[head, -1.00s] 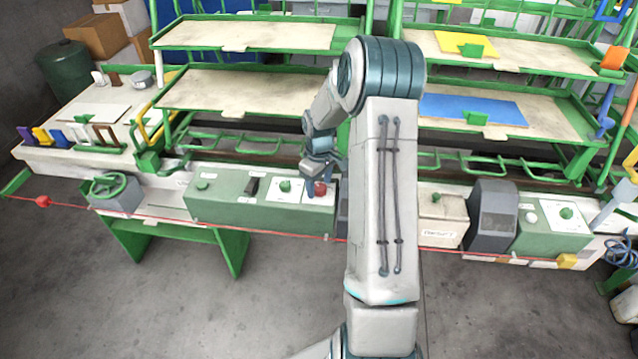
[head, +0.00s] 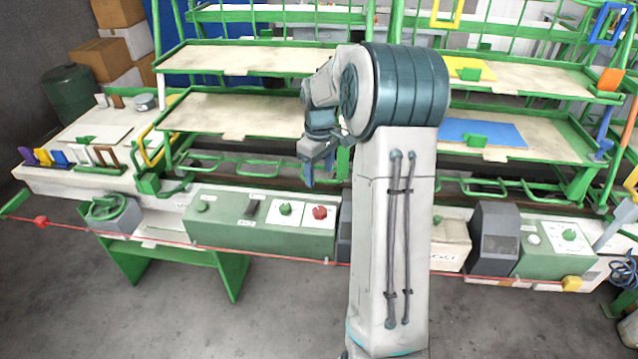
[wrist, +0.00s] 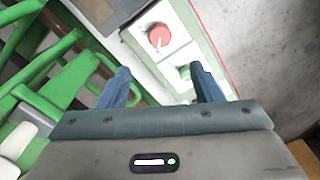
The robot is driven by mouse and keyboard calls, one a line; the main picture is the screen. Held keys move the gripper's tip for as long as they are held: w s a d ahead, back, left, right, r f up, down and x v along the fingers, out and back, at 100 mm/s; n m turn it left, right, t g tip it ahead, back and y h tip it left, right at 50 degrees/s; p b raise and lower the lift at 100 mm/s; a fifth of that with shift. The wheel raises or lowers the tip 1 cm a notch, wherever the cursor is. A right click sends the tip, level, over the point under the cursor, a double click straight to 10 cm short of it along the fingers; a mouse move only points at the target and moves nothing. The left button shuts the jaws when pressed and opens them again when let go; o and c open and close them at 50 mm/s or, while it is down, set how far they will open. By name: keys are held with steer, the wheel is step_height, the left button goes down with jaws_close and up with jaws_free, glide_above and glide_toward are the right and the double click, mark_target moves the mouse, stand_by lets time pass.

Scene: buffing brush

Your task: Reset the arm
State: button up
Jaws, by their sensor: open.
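My gripper (head: 318,170) is raised in front of the lower shelf, above and a little behind the green control box (head: 262,222). In the wrist view my gripper (wrist: 160,85) shows two blue fingers spread apart with nothing between them. The red knob (head: 320,212) on the box's white panel is free of the gripper. It also shows in the wrist view as a round red knob (wrist: 159,35) beyond the fingertips. A green knob (head: 286,209) sits on the panel beside it. My arm's upright link hides part of the bench right of the box.
A green handwheel (head: 112,211) stands left of the box. A red cord (head: 150,240) runs along the bench front. Shelves (head: 240,115) with green frames rise behind. A dark grey unit (head: 494,238) and another green box (head: 555,245) stand at right.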

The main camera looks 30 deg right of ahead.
steer(key=shift+r, duration=0.35)
steer(key=s+a+r+m+t, duration=0.1)
steer(key=s+a+r+m, duration=0.1)
steer(key=s+a+r, duration=0.65)
steer(key=s+a+f+m+t, duration=0.1)
steer(key=s+a, duration=0.3)
steer(key=s, duration=0.4)
steer(key=s+a+f+m+t, duration=0.1)
steer(key=s+a+m, duration=0.1)
steer(key=s, duration=0.7)
steer(key=shift+s+a, duration=0.2)
steer(key=shift+a, duration=0.7)
